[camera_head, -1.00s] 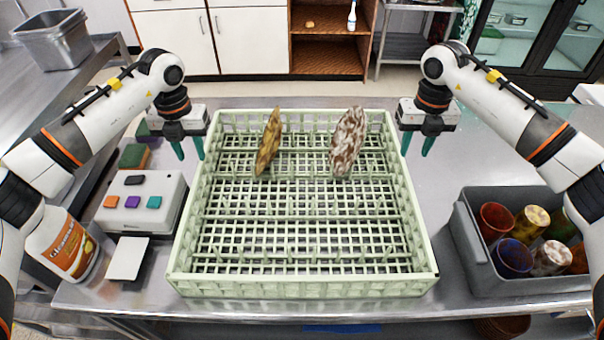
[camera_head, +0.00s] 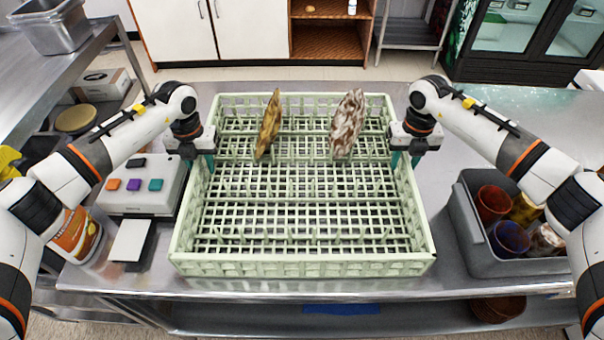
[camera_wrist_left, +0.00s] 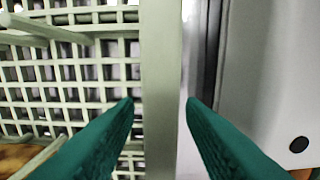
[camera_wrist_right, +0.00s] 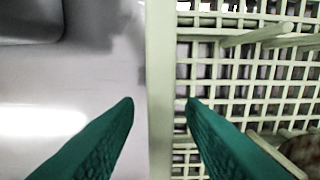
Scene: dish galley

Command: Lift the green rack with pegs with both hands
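The pale green rack with pegs (camera_head: 302,269) sits on the steel table and holds two upright plates, a yellow-brown one (camera_head: 268,126) and a brown-and-white one (camera_head: 347,124). My left gripper (camera_head: 200,165) is at the rack's left wall. In the left wrist view its open green fingers (camera_wrist_left: 160,102) stand on either side of the wall rim (camera_wrist_left: 160,60), with gaps. My right gripper (camera_head: 404,161) is at the right wall. In the right wrist view its open fingers (camera_wrist_right: 160,102) straddle that rim (camera_wrist_right: 160,50), with gaps.
A grey box with coloured buttons (camera_head: 146,188) stands close to the rack's left side. A grey bin (camera_head: 478,256) with several coloured cups stands to the right. A white tub with an orange label (camera_head: 75,236) is at left. Bare table lies between rack and bin.

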